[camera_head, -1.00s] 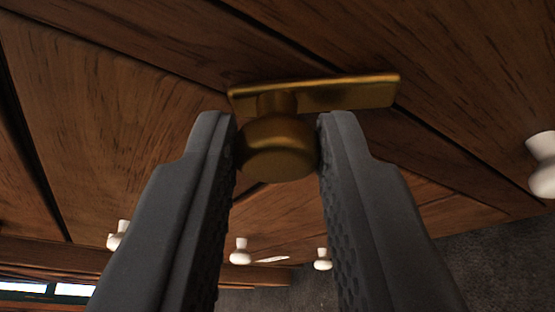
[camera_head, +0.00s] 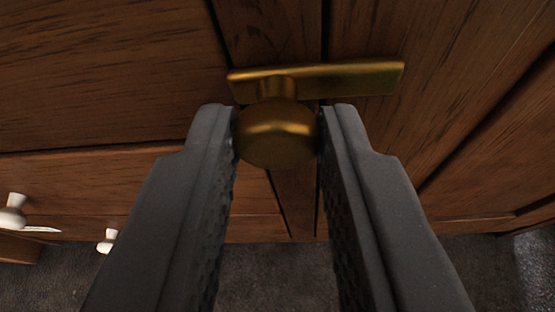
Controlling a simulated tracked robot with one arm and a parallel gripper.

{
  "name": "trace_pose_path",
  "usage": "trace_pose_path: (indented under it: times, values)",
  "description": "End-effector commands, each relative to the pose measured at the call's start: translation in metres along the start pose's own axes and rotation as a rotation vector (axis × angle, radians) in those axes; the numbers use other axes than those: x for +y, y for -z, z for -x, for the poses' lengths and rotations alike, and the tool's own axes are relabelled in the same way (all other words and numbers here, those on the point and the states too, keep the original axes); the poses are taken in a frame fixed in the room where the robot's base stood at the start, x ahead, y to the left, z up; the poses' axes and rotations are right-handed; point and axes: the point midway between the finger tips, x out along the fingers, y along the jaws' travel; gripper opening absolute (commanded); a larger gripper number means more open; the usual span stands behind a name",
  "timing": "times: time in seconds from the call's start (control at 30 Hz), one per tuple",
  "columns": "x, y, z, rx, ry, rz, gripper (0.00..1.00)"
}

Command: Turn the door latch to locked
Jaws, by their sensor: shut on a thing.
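The brass door latch has a round knob (camera_head: 277,135) and a flat bar (camera_head: 345,78) behind it. The bar lies nearly level in the picture, its right end slightly higher, and crosses the dark seam between two wooden door panels (camera_head: 425,110). My gripper (camera_head: 278,132) is shut on the knob, one dark finger pressed against each side. The knob hides part of the bar and of the wood behind it.
White knobs (camera_head: 12,212) and (camera_head: 108,241) show on the wood at the lower left. A dark grey carpet (camera_head: 280,270) lies below the wooden front. Panel grooves run across the wood around the latch.

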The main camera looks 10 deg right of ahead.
Motion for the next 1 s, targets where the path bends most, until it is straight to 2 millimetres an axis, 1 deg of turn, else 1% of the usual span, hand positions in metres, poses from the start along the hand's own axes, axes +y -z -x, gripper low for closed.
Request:
trace_pose_path:
  times: [0.03,0.33,0.83,0.87,0.9,0.93,1.0]
  values:
    - [-0.0001,-0.0029,0.0005,-0.004,-0.009,0.024,0.00]
    - [-0.0002,-0.0013,-0.0002,-0.002,-0.045,0.108,0.00]
    - [-0.0005,0.0009,-0.0006,0.002,-0.051,0.120,0.00]
    - [-0.0004,0.0010,-0.0006,0.002,-0.051,0.120,0.31]
    - [-0.0005,0.0011,-0.0007,0.002,-0.051,0.120,0.42]
    - [-0.0005,0.0010,-0.0006,0.002,-0.051,0.120,0.44]
    - [-0.0006,0.0009,-0.0005,0.002,-0.051,0.120,0.44]
